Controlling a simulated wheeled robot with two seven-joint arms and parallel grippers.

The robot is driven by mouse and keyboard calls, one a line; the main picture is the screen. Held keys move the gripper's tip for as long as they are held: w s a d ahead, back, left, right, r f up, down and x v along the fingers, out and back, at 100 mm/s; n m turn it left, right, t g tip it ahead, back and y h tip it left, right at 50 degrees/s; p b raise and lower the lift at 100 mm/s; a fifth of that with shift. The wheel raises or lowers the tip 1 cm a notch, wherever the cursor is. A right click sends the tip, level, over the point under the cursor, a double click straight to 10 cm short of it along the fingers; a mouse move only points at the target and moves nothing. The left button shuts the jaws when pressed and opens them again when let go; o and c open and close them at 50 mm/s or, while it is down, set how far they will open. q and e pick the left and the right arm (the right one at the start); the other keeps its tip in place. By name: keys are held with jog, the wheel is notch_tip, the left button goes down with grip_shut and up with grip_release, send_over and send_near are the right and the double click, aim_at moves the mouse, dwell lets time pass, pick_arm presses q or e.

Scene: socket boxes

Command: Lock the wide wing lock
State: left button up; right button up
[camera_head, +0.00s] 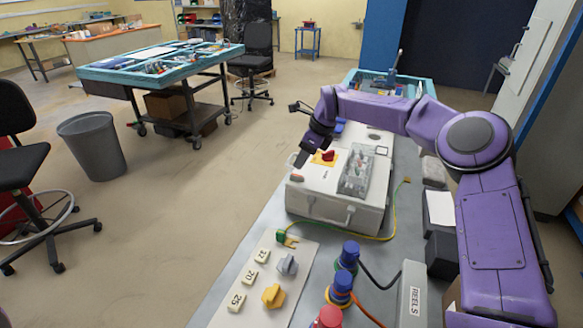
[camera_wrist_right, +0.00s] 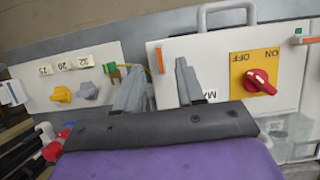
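A panel (camera_wrist_right: 108,52) carries a yellow wing-shaped knob (camera_head: 273,295) and a grey wing-shaped knob (camera_head: 287,265). Both knobs also show in the right wrist view, yellow (camera_wrist_right: 61,94) and grey (camera_wrist_right: 88,90). I cannot tell for certain which part is the wide wing lock. A white box (camera_head: 325,207) stands behind the panel, with a red ON/OFF switch (camera_wrist_right: 257,80) on a yellow plate and orange tabs (camera_wrist_right: 160,60) at its edge. My right gripper (camera_wrist_right: 158,66) is open and empty in front of the box's edge. My left gripper is not in view.
Blue and red round plugs (camera_head: 345,255) with cables stand right of the panel. A grey REELS box (camera_head: 411,295) is beside them. A yellow-green cable (camera_head: 385,236) runs along the white box. Floor left of the bench is open; a bin (camera_head: 93,146) and chairs stand farther off.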

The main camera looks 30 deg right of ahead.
aim_at(298, 176)
jog(key=shift+s+f+p, duration=0.5)
jog(key=shift+s+f, duration=0.35)
jog(key=shift+f, duration=0.2)
jog(key=w+f, duration=0.2)
jog(key=f, duration=0.2)
jog(key=shift+w+a, duration=0.3)
jog(key=shift+w, duration=0.1)
jog(key=shift+w+a+f, duration=0.1)
jog(key=shift+w, duration=0.05)
jog(key=shift+s+a, duration=0.1)
jog(key=shift+s, duration=0.1)
jog(key=shift+s+r, duration=0.25)
jog(key=shift+r, duration=0.1)
jog(key=shift+c, duration=0.9)
jog(key=shift+s, duration=0.1)
grip_shut()
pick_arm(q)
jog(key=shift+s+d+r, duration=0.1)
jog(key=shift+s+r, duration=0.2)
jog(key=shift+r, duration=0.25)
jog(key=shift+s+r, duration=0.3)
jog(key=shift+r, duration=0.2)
pick_arm(e)
jog(key=shift+f, duration=0.1)
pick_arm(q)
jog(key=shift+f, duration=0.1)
